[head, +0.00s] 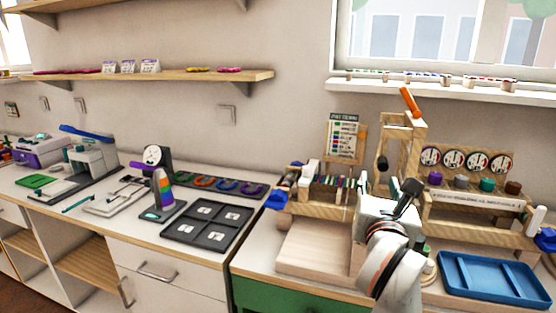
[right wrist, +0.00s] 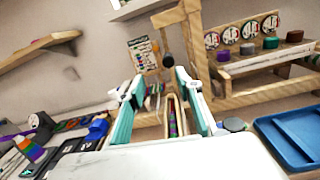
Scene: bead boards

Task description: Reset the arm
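My right gripper (head: 392,203) is in the head view, in front of the wooden bead rack and frame at the right-hand workbench. In the right wrist view its two pale green-lined fingers (right wrist: 160,82) stand apart with a clear gap. Nothing is held between them; a wooden holder with coloured beads (right wrist: 172,115) shows beyond the gap. My right arm hides part of the wooden bench items behind it. My left gripper is in neither view.
A wooden upright frame (head: 400,140) with an orange handle stands just behind the right gripper. A blue tray (head: 494,279) lies to the right. A pale wooden board (head: 312,250) lies to the left. A dark four-square tray (head: 207,224) sits on the left counter.

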